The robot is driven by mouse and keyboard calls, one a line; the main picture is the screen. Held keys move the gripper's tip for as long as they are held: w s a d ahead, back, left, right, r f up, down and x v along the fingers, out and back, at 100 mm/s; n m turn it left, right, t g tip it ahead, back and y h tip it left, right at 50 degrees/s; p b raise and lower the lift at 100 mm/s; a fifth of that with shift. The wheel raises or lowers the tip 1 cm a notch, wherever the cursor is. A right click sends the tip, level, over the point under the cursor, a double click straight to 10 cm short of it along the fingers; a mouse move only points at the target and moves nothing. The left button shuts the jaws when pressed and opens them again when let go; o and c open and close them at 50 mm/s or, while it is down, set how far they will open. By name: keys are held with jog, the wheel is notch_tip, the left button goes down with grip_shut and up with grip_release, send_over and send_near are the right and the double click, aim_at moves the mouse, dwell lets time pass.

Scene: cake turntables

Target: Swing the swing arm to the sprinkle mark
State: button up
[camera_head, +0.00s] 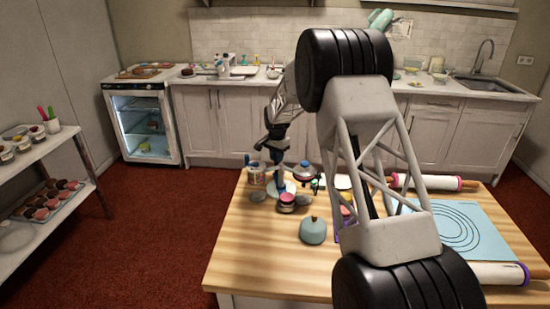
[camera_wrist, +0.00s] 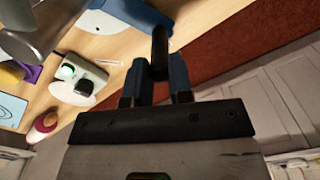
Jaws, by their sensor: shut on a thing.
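My gripper (camera_wrist: 155,85) has its two blue fingers on either side of a black upright handle (camera_wrist: 159,45). The handle stands at the end of a blue bar (camera_wrist: 138,12), which looks like the swing arm. A pale disc (camera_wrist: 98,24), probably a turntable, shows partly beneath the bar. In the head view my gripper (camera_head: 272,152) is small, above the far left part of the wooden table, and its fingers are hard to make out. The sprinkle mark cannot be made out in either view.
A white device with a green light and black knob (camera_wrist: 80,82) stands left of my gripper in the wrist view. On the wooden table (camera_head: 250,250) are a teal dome (camera_head: 313,231), a blue mat (camera_head: 470,230) and rolling pins (camera_head: 435,182). The table's front left is clear.

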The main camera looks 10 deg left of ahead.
jog(key=shift+w+d+f, duration=0.1)
jog(key=shift+d+f, duration=0.1)
jog(key=shift+d, duration=0.9)
